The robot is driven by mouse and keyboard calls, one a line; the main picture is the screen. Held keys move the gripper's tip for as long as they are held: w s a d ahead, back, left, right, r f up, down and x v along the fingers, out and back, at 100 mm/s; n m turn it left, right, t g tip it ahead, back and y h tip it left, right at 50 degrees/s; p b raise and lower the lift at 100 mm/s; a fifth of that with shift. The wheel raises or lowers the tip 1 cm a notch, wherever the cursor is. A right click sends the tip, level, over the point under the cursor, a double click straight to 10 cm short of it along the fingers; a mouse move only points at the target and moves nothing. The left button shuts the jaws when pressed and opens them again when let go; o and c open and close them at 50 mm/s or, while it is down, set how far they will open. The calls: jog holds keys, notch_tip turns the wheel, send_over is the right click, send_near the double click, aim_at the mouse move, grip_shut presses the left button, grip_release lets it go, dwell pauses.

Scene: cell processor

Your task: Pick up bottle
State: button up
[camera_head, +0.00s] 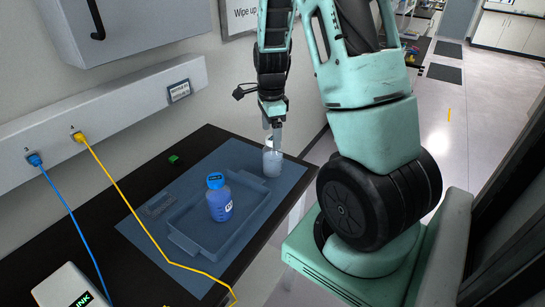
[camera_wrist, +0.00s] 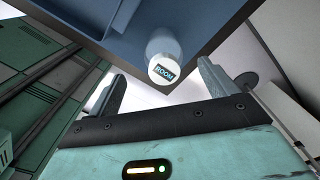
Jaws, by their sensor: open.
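A clear, whitish bottle (camera_head: 272,165) stands on the blue mat near the far right corner of the bench. In the wrist view its white cap (camera_wrist: 164,68), with a label reading "ROOM", shows beyond and between the fingertips. My gripper (camera_head: 276,142) points down at this bottle and partly hides its top. In the wrist view my gripper (camera_wrist: 160,78) is open, with nothing held; I cannot tell whether a finger touches the bottle. A second bottle, blue with a blue cap (camera_head: 219,204), stands upright in the blue tray (camera_head: 185,243).
The blue mat (camera_head: 285,185) lies on a black bench (camera_head: 60,240). A small green object (camera_head: 174,159) sits near the wall. A yellow cable (camera_head: 135,215) crosses the mat's left side, and a blue cable (camera_head: 75,225) hangs farther left. Open floor (camera_head: 480,110) lies right.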

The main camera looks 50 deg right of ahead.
aim_at(271, 138)
jog(key=shift+w+d+f+p, duration=0.1)
jog(key=shift+f+p, duration=0.4)
jog(key=shift+f, duration=0.95)
jog(key=shift+w+d+f+p, duration=0.1)
jog(key=shift+f+p, duration=0.4)
jog(key=shift+f, duration=0.9)
jog(key=c, duration=1.6)
jog(key=shift+r, duration=0.1)
notch_tip(271, 138, up, 10)
jog(key=shift+f+b, duration=0.1)
jog(key=shift+b, duration=0.95)
